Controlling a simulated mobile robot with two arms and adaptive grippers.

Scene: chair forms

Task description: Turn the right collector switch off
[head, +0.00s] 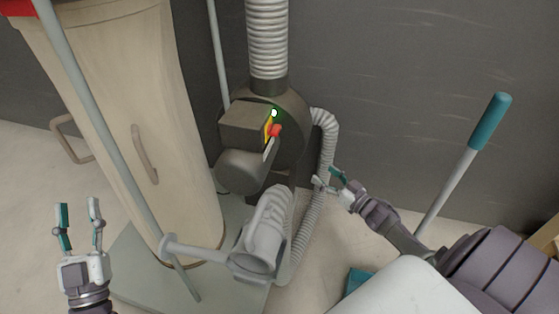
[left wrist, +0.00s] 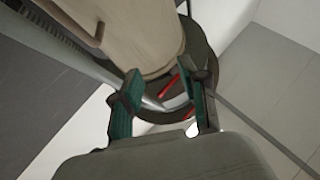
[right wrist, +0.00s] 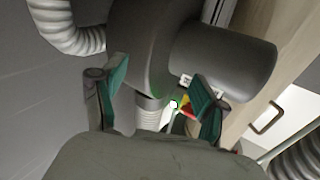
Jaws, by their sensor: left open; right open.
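The collector's dark blower housing (head: 293,125) stands mid-picture in the head view. Its switch (head: 276,130) has a red part and a pale lever on a yellow plate. A small lamp (head: 274,113) above it glows white-green. In the right wrist view the switch (right wrist: 187,105) shows partly behind the right-hand finger, with the lamp (right wrist: 173,104) beside it. My right gripper (head: 327,178) is open and empty, below and right of the switch, apart from it. My left gripper (head: 79,214) is open and empty at the lower left, far from the switch; it also shows in the left wrist view (left wrist: 163,105).
A tall beige collector bag (head: 150,90) stands left of the blower, with a grey pole (head: 90,115) in front. A ribbed hose (head: 267,40) rises from the blower, and another hose (head: 326,140) curves down its right side. A teal-gripped handle (head: 490,120) leans at right.

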